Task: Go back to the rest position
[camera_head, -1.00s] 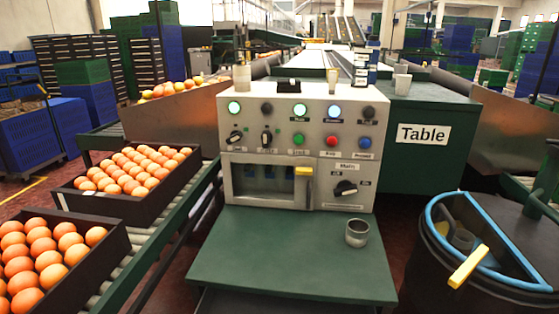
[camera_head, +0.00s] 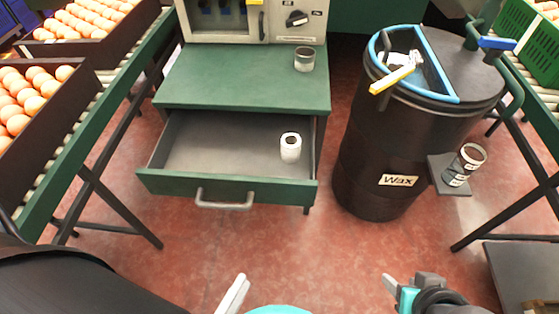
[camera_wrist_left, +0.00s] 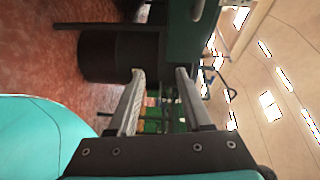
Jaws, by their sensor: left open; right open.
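My left gripper (camera_head: 236,290) shows at the bottom edge of the head view, with one pale finger and teal casing nearby. In the left wrist view both fingers of this gripper (camera_wrist_left: 160,72) stand apart with nothing between them. My right gripper (camera_head: 398,290) is at the bottom edge, right of the left one, and looks open and empty. Both grippers are low in the picture, apart from the green cabinet and its drawer. Most of both arms is out of view.
The drawer (camera_head: 215,187) of the green cabinet (camera_head: 235,80) is pulled out, holding a white roll-like item (camera_head: 290,147). A metal cup (camera_head: 304,59) stands on top. The wax barrel (camera_head: 370,160) and a jar (camera_head: 464,164) are right. Red floor lies clear between.

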